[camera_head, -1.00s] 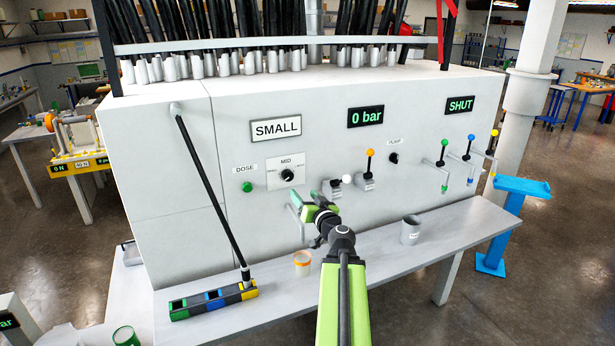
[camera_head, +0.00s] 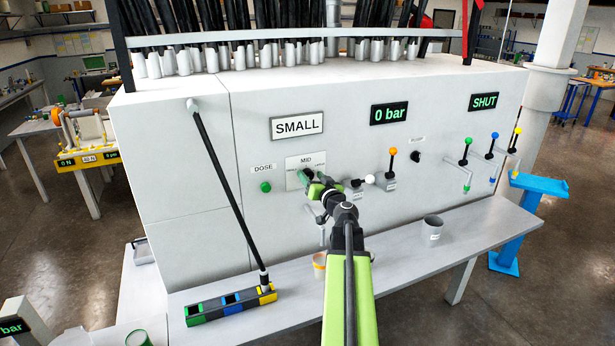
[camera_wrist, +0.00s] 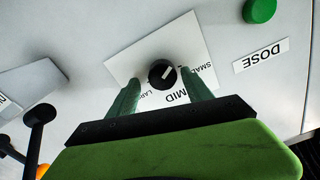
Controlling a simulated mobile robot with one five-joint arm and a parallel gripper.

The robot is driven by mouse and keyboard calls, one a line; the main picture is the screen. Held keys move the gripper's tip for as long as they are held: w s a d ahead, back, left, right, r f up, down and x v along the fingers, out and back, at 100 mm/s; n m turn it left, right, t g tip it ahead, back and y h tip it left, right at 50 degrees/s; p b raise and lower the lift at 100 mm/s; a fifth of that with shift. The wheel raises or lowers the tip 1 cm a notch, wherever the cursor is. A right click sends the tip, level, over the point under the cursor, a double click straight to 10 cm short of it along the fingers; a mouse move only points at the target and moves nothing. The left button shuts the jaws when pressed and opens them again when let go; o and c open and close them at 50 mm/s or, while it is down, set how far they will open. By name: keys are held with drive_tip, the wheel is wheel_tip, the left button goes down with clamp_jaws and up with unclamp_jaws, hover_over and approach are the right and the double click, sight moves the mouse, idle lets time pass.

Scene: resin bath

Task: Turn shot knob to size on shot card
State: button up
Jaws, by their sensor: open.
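The shot card (camera_head: 297,126) on the white machine front reads SMALL. The shot knob, a black dial with a white pointer mark, shows in the wrist view (camera_wrist: 162,73) on a white plate (camera_wrist: 190,40) lettered SMALL, MID and LARGE. In that view its pointer is directed up and to the right, near the SMALL and MID lettering; I cannot tell which mark it is on. My gripper (camera_head: 307,176) is open in front of the plate. In the wrist view its two green fingers (camera_wrist: 160,98) reach toward the knob, one on each side. I cannot tell whether they touch it.
A green DOSE button (camera_wrist: 259,11) is beside the plate. An orange-tipped lever (camera_head: 390,170) and a white-tipped lever (camera_head: 369,179) stand to the right. A bench (camera_head: 400,262) below holds a grey cup (camera_head: 432,228), an orange-rimmed cup (camera_head: 319,265) and a coloured block tray (camera_head: 230,303).

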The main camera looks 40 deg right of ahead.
drive_tip(key=shift+w+a, duration=0.1)
drive_tip(key=shift+a, duration=0.1)
drive_tip(key=c, duration=1.3)
drive_tip(key=shift+d, duration=0.45)
drive_tip(key=shift+a, duration=0.4)
drive_tip(key=shift+m, duration=0.4)
drive_tip(key=m, duration=0.2)
drive_tip(key=shift+f+m, duration=0.1)
drive_tip(key=shift+m, duration=0.3)
drive_tip(key=shift+d+m, duration=0.1)
drive_tip(key=shift+m, duration=1.9)
